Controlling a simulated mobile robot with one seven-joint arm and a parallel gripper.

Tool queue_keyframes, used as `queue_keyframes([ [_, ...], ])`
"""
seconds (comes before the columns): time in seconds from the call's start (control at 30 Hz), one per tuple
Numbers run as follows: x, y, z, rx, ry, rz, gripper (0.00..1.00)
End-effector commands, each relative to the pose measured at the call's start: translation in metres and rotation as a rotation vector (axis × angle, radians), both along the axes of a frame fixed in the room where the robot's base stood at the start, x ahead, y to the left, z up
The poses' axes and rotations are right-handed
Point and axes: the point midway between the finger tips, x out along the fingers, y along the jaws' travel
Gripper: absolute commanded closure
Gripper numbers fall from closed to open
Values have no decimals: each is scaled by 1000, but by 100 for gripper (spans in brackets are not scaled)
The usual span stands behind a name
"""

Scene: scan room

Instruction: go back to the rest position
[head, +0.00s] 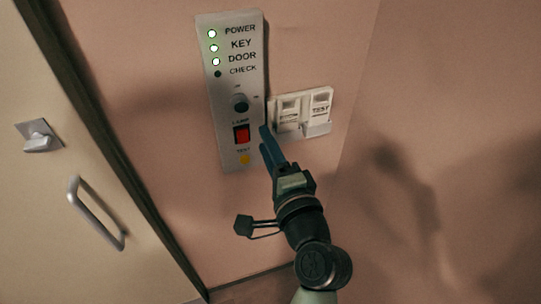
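My gripper (265,139) is in front of the pink wall, at the lower right edge of a white control panel (229,100). Its two blue fingers lie close together, with no gap and nothing seen between them. The tips appear beside the red lamp switch (242,134); I cannot tell whether they touch the panel. The POWER, KEY and DOOR lights are lit, and the CHECK light (218,74) is dark.
A white holder with two tags (303,112), one reading TEST, is on the wall just right of my fingers. A pale door (60,180) with a latch (38,136) and a bar handle (96,214) is at the left. The wall at the right is bare.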

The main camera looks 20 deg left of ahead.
Motion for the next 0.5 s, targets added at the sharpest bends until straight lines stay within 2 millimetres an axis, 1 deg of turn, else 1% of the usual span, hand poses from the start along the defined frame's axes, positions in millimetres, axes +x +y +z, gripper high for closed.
queue_keyframes([
  [0.1, -10, -7, -1, 1, 1, -1, 60],
  [0.2, -14, -9, 0, 1, 1, 0, 60],
  [0.5, -15, -10, 0, 0, 0, 0, 60],
])
